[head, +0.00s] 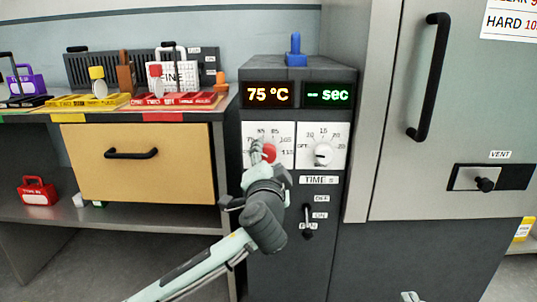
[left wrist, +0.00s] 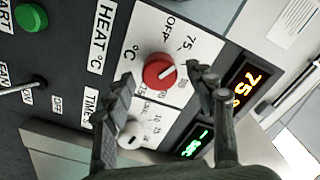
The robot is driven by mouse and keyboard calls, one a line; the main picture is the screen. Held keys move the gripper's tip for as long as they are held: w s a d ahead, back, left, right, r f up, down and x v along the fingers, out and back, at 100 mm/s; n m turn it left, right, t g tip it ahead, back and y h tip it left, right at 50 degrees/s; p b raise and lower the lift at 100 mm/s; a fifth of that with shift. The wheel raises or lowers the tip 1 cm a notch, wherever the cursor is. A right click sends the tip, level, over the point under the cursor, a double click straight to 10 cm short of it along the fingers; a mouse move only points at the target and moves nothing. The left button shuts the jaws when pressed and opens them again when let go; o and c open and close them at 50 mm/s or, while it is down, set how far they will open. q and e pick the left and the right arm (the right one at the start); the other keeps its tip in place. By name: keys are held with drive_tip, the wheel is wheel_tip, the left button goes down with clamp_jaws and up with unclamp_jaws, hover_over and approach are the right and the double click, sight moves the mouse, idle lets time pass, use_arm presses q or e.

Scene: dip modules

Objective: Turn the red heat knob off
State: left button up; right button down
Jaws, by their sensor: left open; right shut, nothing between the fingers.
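The red heat knob (head: 268,153) sits on a white dial plate on the dark control panel, partly hidden by my left gripper in the head view. In the left wrist view the knob (left wrist: 158,71) shows clearly, its pale mark towards the 75 side, away from OFF. My left gripper (head: 262,160) is open in front of it. In the left wrist view its fingers (left wrist: 164,80) stand on either side of the knob; I cannot tell whether they touch it. The display (head: 268,95) reads 75 °C. Only a bit of my right gripper (head: 410,297) shows at the bottom edge.
The white time knob (head: 323,154) is close to the right of the heat knob, with a dashed sec display (head: 328,94) above. A small lever switch (head: 307,222) is below. A wooden drawer (head: 145,163) is left; a grey cabinet (head: 440,110) stands right.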

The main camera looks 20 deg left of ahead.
use_arm(q)
drive_tip(key=shift+x, duration=1.25)
drive_tip(key=c, duration=1.2)
